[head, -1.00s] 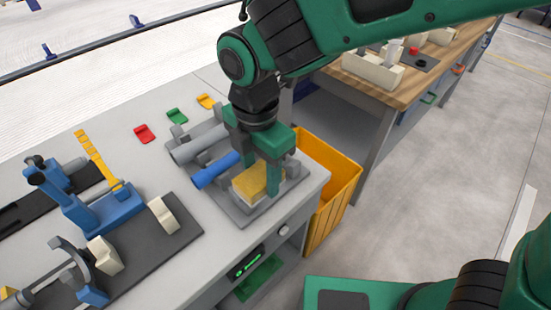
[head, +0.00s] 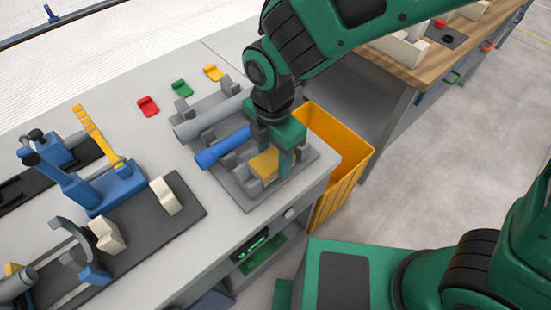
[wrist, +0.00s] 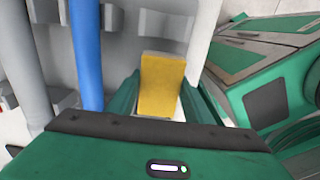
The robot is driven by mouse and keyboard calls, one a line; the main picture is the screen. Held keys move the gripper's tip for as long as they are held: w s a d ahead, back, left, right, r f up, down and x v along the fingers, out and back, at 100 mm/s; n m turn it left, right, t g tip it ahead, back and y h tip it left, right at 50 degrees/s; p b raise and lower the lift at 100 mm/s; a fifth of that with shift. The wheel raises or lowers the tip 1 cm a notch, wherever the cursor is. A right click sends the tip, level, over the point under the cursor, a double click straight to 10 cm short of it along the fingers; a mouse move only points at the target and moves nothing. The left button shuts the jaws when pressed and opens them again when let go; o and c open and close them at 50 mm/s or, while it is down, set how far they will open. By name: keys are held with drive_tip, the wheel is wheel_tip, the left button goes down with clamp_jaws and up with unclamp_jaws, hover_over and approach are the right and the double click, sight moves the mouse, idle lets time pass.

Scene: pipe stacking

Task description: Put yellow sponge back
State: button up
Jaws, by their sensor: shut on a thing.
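The yellow sponge (head: 264,166) is between the fingers of my gripper (head: 270,158), low over the front right part of a grey tray (head: 240,193) on the bench. In the wrist view the sponge (wrist: 161,84) stands as a yellow block between my green gripper fingers (wrist: 160,98). My gripper is shut on it. My fingers partly hide the sponge and what lies under it in the head view, so I cannot tell whether it touches the surface below.
A blue pipe (head: 222,148) and a grey pipe (head: 212,116) lie in grey supports left of my gripper. A yellow bin (head: 347,160) stands against the bench's right end. Red (head: 148,106), green (head: 182,88) and yellow (head: 213,72) pieces lie behind. A blue fixture (head: 108,188) stands left.

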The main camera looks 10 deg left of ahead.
sight(274, 158)
drive_tip(key=shift+f, duration=0.95)
drive_tip(key=shift+f, duration=0.15)
drive_tip(key=o, duration=1)
wheel_tip(274, 158, up, 12)
drive_tip(key=shift+r, duration=0.2)
